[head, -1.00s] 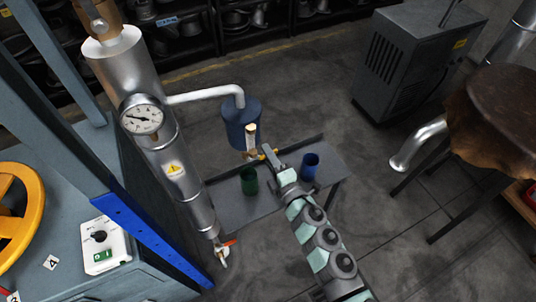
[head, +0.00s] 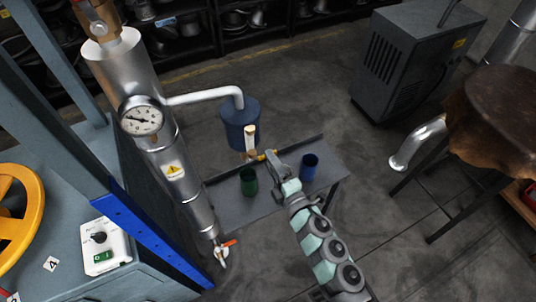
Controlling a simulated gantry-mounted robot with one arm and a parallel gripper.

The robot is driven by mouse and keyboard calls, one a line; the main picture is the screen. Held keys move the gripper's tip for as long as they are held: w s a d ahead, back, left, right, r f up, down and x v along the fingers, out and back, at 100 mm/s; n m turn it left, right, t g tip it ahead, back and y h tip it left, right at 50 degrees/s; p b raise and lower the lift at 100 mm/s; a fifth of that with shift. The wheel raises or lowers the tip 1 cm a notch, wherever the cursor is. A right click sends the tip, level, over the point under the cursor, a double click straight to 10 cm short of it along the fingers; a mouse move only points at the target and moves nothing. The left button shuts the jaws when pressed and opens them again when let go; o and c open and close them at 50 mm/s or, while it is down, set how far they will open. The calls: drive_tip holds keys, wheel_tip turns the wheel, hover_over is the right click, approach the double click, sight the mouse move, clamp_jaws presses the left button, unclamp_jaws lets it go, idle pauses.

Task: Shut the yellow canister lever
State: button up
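The blue canister (head: 237,128) stands at the far left end of a low grey table, with a white pipe entering its top. A pale upright piece and a brass fitting (head: 250,153) are on its near side. The small yellow lever (head: 268,155) sticks out from the fitting to the right, over the table. My gripper (head: 273,162) is just in front of the lever, at its outer end. The fingers are small and seen from behind, so I cannot tell whether they touch the lever or how wide they are.
A green cup (head: 249,182) and a blue cup (head: 310,166) stand on the grey table (head: 225,212), either side of my gripper. A steel cylinder with a gauge (head: 141,117) and an orange-handled valve (head: 229,243) is to the left.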

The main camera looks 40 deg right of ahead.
drive_tip(key=s+a, duration=0.1)
drive_tip(key=s, duration=0.6)
drive_tip(key=shift+s+a+p, duration=0.25)
drive_tip(key=shift+s+p, duration=0.1)
drive_tip(key=shift+p, duration=0.05)
